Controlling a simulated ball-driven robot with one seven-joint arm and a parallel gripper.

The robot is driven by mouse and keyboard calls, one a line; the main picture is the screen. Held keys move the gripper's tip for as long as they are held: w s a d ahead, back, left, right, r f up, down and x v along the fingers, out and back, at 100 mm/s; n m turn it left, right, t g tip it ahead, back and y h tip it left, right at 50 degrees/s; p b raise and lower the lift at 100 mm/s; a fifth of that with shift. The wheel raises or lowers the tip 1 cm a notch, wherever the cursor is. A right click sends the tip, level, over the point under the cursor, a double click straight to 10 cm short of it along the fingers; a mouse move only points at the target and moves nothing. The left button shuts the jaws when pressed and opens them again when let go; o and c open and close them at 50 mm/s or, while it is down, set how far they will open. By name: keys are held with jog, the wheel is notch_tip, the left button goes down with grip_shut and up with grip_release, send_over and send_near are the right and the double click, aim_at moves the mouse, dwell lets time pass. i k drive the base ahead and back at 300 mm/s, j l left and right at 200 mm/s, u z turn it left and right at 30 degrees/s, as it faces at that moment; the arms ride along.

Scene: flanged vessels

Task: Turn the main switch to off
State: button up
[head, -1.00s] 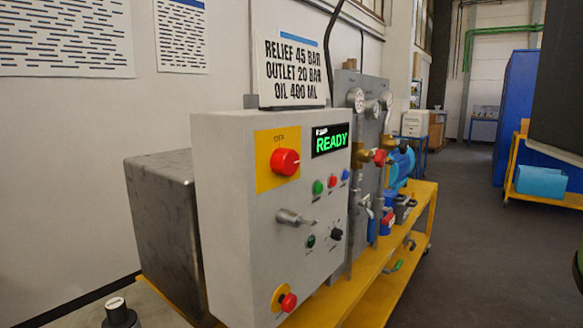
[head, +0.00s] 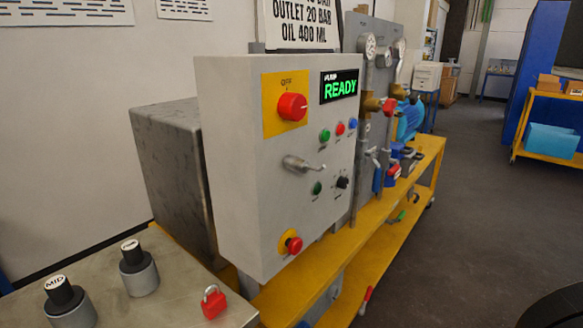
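The main switch (head: 292,107) is a red round knob on a yellow plate (head: 271,125), at the upper left of a light grey control box (head: 235,170). The plate carries the word OFF above the knob. A small pale mark on the knob seems to point to the right, away from that word. A display (head: 339,87) on the box reads READY in green. My gripper is not in view.
Below are small coloured buttons (head: 340,129), a metal handle (head: 302,165) and a red stop button (head: 294,245). A metal table (head: 185,308) at lower left bears a red padlock (head: 213,302) and two black-topped weights (head: 138,270). Grey floor (head: 440,255) is clear on the right.

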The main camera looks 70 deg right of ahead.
aim_at(292, 107)
jog(key=k+l, duration=0.3)
jog(key=z, duration=0.4)
jog(key=l+z, duration=0.15)
jog(key=z, duration=0.25)
jog(key=k+l+z, duration=0.1)
jog(key=z, duration=0.25)
jog(key=l+z, duration=0.1)
jog(key=z, duration=0.3)
